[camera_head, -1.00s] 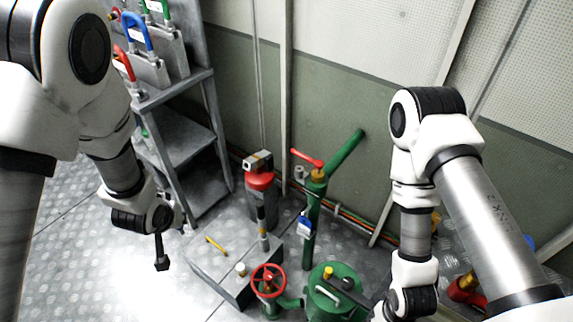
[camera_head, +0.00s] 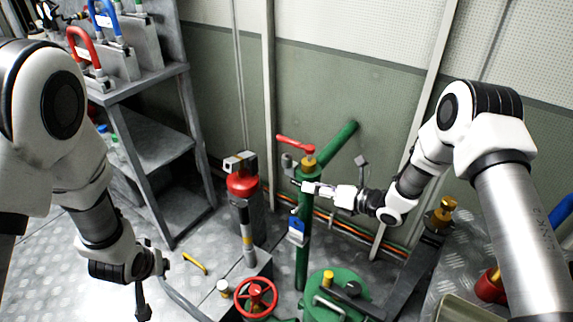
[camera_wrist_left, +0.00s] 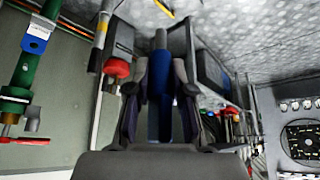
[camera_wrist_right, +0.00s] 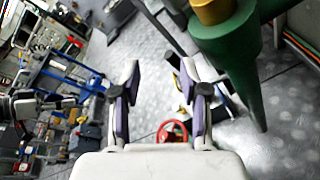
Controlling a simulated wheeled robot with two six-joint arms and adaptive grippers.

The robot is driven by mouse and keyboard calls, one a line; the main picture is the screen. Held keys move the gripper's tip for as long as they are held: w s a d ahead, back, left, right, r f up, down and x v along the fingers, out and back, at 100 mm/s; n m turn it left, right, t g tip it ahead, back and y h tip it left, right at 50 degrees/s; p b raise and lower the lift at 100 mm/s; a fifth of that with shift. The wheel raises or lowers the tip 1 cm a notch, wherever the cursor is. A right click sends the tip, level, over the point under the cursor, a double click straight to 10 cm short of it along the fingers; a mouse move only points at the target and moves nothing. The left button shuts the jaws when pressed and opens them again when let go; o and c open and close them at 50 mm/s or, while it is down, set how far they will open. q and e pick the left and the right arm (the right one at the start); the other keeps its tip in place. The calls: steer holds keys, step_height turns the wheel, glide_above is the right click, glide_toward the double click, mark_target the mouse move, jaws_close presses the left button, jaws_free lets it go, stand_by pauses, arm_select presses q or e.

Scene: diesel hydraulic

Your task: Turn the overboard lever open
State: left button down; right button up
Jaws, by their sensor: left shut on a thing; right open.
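The red lever (camera_head: 295,142) sits on a brass-coloured fitting atop the green standpipe (camera_head: 303,250). It also shows in the left wrist view (camera_wrist_left: 20,140) at the lower left. A blue tag (camera_head: 296,228) hangs on the pipe. My right gripper (camera_head: 308,187) is open and empty, at the pipe's upper part just below the lever; I cannot tell whether it touches. In the right wrist view, its fingers (camera_wrist_right: 165,88) are apart, with the green pipe (camera_wrist_right: 225,50) to their right. My left gripper (camera_head: 155,264) is shut on a dark tool (camera_head: 142,302) with a blue part (camera_wrist_left: 160,112).
A red-topped post (camera_head: 243,185), a red handwheel (camera_head: 256,298) and a green lidded tank (camera_head: 335,295) stand near the pipe. The wall (camera_head: 350,85) is close behind.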

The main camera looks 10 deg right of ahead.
mark_target(295, 144)
steer(key=w+d+r+n+t+y+b, duration=0.2)
steer(key=w+d+r+n+b, duration=0.25)
steer(key=w+d+b, duration=0.2)
steer(key=shift+n, duration=0.35)
steer(key=x, duration=1.2)
steer(key=shift+s+a+b, duration=0.35)
steer(key=shift+s+b, duration=0.05)
arm_select(q)
step_height(295, 144, down, 10)
steer(key=shift+f, duration=0.25)
arm_select(e)
steer(key=shift+c, duration=0.3)
jaws_close()
